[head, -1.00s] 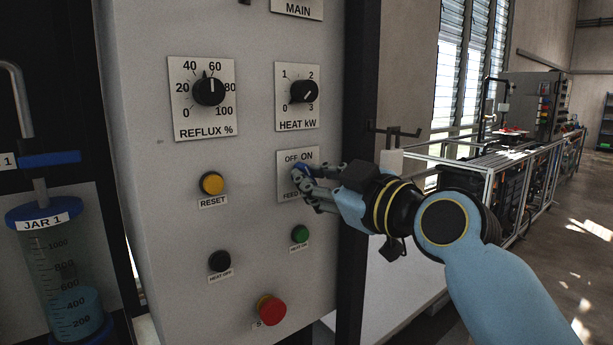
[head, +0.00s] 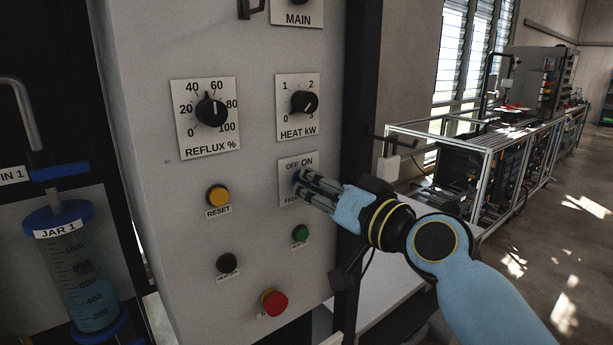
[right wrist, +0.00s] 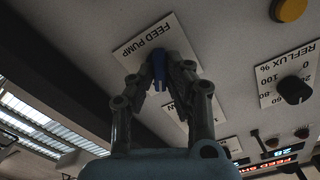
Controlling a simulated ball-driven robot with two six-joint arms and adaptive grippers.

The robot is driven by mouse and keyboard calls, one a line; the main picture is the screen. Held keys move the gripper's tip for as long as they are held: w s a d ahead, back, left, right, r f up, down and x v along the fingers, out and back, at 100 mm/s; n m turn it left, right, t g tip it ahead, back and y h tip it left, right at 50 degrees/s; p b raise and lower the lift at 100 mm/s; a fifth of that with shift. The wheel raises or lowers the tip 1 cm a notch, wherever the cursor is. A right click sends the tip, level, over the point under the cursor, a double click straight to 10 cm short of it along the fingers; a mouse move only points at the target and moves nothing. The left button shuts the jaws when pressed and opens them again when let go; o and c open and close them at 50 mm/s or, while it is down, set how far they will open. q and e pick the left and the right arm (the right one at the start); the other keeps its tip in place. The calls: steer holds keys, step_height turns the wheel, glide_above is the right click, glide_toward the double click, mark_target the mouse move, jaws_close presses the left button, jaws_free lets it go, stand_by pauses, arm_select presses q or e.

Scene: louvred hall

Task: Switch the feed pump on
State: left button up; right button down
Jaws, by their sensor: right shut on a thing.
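The feed pump plate (head: 310,163), marked OFF and ON, is on the grey panel below the heat dial. Its small blue knob (head: 296,179) is mostly hidden by my fingers in the head view. My right gripper (head: 303,184) reaches in from the right and is shut on this knob. In the right wrist view the blue knob (right wrist: 158,70) sits between the two fingertips, in front of the plate marked FEED PUMP (right wrist: 143,45). I cannot tell which label the knob points to. My left gripper is not in view.
Beside the plate are the yellow RESET button (head: 218,196), a green button (head: 300,233), a black button (head: 227,263) and a red stop button (head: 274,302). The reflux dial (head: 211,111) and heat dial (head: 304,102) are above. Jar 1 (head: 82,270) stands left.

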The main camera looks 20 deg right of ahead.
steer(key=c, duration=1.2)
jaws_free()
steer(key=shift+c, duration=0.2)
steer(key=shift+s, duration=0.1)
steer(key=v, duration=0.7)
